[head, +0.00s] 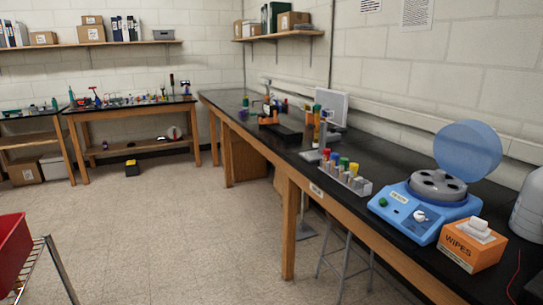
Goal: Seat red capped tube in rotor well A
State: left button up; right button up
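A red capped tube (326,154) stands upright in a grey tube rack (358,185) on the black bench at the right. Blue, yellow and green capped tubes stand beside it in the same rack. A blue centrifuge (405,215) stands right of the rack with its round translucent lid (467,149) raised. Its grey rotor (437,188) shows several dark wells on top. The well letters are too small to read, so I cannot tell which is well A. Neither of my grippers shows in the head view.
An orange wipes box (472,247) sits close to the centrifuge at the front right, with a white jug (530,208) behind it. A stool (345,260) stands under the bench. A red bin (14,240) is at the lower left. The floor between is clear.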

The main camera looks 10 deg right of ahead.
aim_at(439, 186)
jog(key=i+j+z, duration=0.1)
jog(key=i, duration=0.35)
jog(key=i+j, duration=0.2)
jog(key=i, duration=0.3)
jog(key=i+j+z, duration=0.15)
jog(key=i, duration=0.3)
jog(key=i+j+z, duration=0.15)
jog(key=z, duration=0.3)
jog(key=i+j+z, duration=0.25)
jog(key=z, duration=0.2)
jog(key=i+j+z, duration=0.25)
jog(key=z, duration=0.25)
jog(key=i+j+z, duration=0.15)
jog(key=j+z, duration=0.6)
jog(key=z, duration=0.15)
jog(key=i+j, duration=0.05)
